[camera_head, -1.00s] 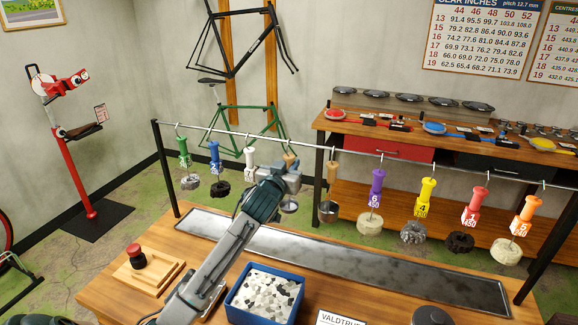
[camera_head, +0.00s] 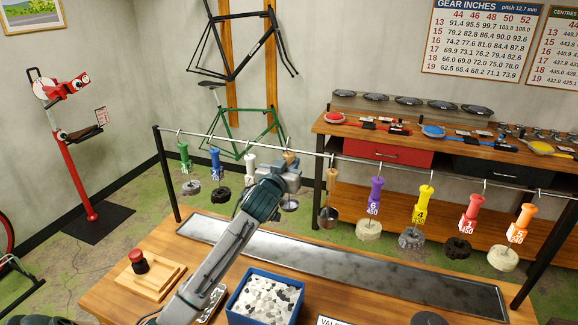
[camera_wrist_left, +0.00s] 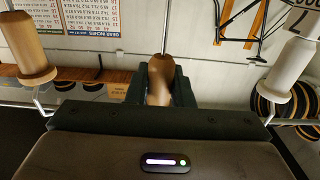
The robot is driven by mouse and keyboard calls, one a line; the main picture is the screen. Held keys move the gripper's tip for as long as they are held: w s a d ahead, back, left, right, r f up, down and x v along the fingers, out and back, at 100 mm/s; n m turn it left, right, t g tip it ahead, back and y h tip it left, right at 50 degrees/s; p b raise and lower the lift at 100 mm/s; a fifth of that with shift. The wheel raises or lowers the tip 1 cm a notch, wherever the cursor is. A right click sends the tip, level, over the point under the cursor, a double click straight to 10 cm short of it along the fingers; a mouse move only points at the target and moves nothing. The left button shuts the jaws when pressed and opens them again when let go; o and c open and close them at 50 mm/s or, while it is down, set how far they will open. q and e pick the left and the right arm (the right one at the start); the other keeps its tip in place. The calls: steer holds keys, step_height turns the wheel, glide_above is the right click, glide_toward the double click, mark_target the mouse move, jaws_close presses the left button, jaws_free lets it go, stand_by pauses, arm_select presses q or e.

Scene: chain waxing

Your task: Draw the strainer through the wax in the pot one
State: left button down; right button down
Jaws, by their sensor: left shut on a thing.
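My left gripper (camera_head: 290,168) is at the hanging rail, among the hanging tools. The top of this handle (camera_head: 290,156) shows above the gripper in the head view. A small round metal piece (camera_head: 289,205) shows below the gripper; whether it is the strainer's bowl I cannot tell. A second wooden-handled tool with a metal cup (camera_head: 328,215) hangs to the right. I cannot pick out pot one. My right gripper is not in view.
Numbered coloured handles hang close on both sides, such as the white (camera_head: 250,163) and purple (camera_head: 374,190) ones. A long metal tray (camera_head: 350,262) lies below. A blue bin (camera_head: 264,312) of pale chips and a red button (camera_head: 138,259) are in front.

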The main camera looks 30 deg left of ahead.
arm_select(q)
steer(key=shift+s+d, duration=0.1)
steer(key=shift+s, duration=0.45)
steer(key=v, duration=0.3)
steer(key=shift+s, duration=0.25)
